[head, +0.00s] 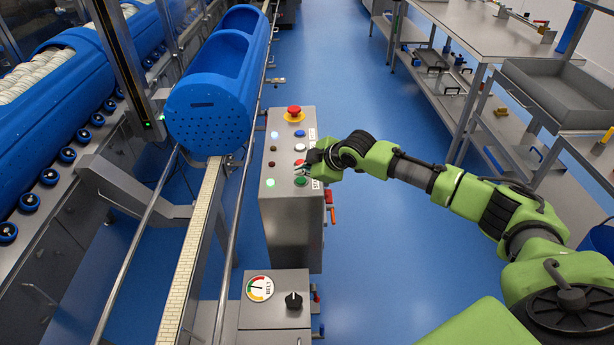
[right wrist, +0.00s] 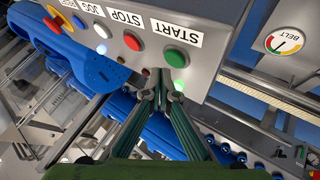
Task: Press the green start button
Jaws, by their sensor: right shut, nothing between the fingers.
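The green start button (head: 301,181) sits at the near right of the top of a grey control box (head: 284,217). It shows clearly in the right wrist view (right wrist: 176,58), beside a START label. My right gripper (head: 307,168) is over the box's right edge, by the red stop button (head: 299,163) and the green one. In the right wrist view its shut, empty fingers (right wrist: 167,82) end just below the green button, close to it. I cannot tell whether they touch it. My left gripper is not in view.
A red mushroom button (head: 294,112) on a yellow base and a blue button (head: 300,134) share the panel. A lit lamp (head: 270,183) is left of the green button. A belt gauge (head: 260,288) stands nearer me. A blue tub (head: 215,95) is left; blue floor is open at right.

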